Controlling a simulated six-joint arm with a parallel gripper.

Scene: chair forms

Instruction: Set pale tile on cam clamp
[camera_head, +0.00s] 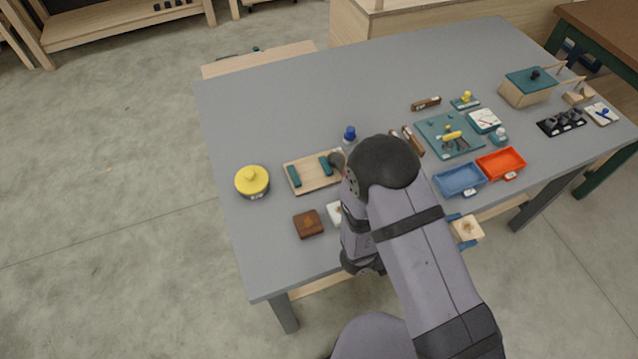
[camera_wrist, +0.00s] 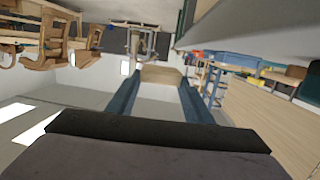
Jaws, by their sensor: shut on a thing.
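My gripper (camera_head: 462,231) is shut on the pale tile (camera_head: 469,228), a light wooden square with a round mark. It holds the tile out past the table's front edge, below the trays in the head view. In the wrist view the pale tile (camera_wrist: 161,76) sits between the two blue fingertips. A teal plate with a yellow lever and small dark parts (camera_head: 451,137) looks like the cam clamp. It lies on the table, beyond the blue tray and apart from my gripper.
A blue tray (camera_head: 459,180) and an orange tray (camera_head: 500,163) stand near the front edge. A brown block (camera_head: 308,224), a yellow-lidded pot (camera_head: 252,181) and a wooden board (camera_head: 305,176) are at left. My arm hides part of the table. The back left is clear.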

